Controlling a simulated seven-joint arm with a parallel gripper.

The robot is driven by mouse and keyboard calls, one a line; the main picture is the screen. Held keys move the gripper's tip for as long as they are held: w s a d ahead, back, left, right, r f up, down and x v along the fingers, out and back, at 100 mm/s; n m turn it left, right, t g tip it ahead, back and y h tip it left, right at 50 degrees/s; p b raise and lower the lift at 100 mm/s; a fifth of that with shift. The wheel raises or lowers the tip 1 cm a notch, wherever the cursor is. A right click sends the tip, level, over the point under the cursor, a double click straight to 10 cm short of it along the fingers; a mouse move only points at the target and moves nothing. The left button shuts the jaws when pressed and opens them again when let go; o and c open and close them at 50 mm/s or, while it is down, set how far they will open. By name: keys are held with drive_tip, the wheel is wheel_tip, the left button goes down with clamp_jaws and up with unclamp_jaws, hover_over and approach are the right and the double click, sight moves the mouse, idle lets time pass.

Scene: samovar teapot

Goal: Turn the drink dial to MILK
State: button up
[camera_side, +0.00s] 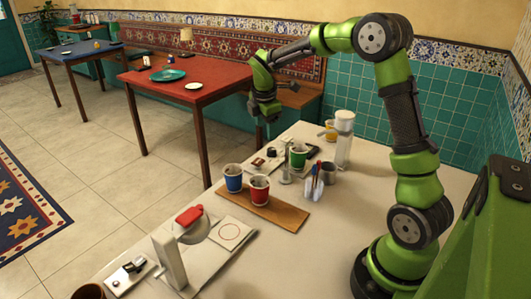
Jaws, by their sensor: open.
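My gripper (266,113) is open and empty. It hangs in the air beyond the far left edge of the white counter (345,215) in the picture, above the small items there. I cannot pick out the drink dial for sure, and no MILK lettering can be read. A small pale panel (130,273) with dark parts lies at the counter's front left. Another pale piece (264,160) with small dark and brown patches lies near the far edge, below my gripper.
Blue (233,180) and red (260,190) cups stand on a wooden board (285,216). A green cup (298,157), pens in a holder (314,184) and a tall white dispenser (343,140) stand behind. A red-topped device (172,255) stands front left. The right middle counter is clear.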

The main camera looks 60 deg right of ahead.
drive_tip(key=w+d+r+n+h, duration=0.1)
drive_tip(key=w+d+r+n, duration=0.2)
drive_tip(key=n, duration=0.6)
approach(271, 149)
drive_tip(key=shift+h, duration=0.3)
drive_tip(key=x, duration=0.8)
drive_tip(key=shift+f, duration=0.35)
drive_tip(key=c, duration=1)
